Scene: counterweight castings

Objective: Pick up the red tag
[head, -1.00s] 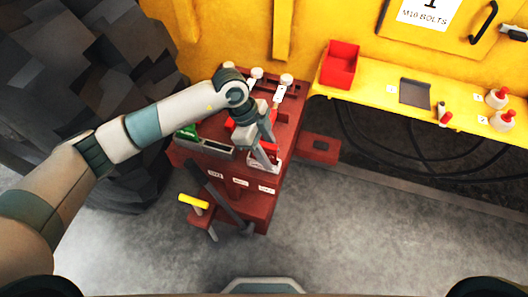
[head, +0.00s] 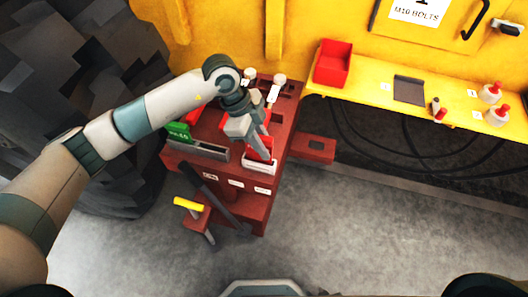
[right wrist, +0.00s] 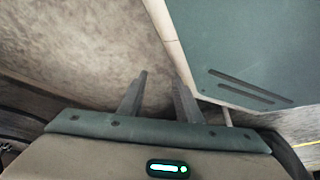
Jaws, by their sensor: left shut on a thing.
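My left gripper (head: 264,152) reaches down over the right front part of the dark red cart. It is shut on a small red piece, which I take to be the red tag (head: 254,146). The piece shows beside the fingers, just above a white-edged holder (head: 259,167). The fingers hide part of it, and I cannot tell if it still touches the holder. My right gripper (right wrist: 160,82) shows in the right wrist view, with its two fingers apart and nothing between them.
A green piece (head: 179,131) stands behind a grey holder (head: 205,148) on the cart. A yellow-headed hammer (head: 188,204) hangs at the cart's front. A yellow shelf to the right bears a red bin (head: 332,63), a dark plate (head: 409,90) and red-topped bottles (head: 497,115).

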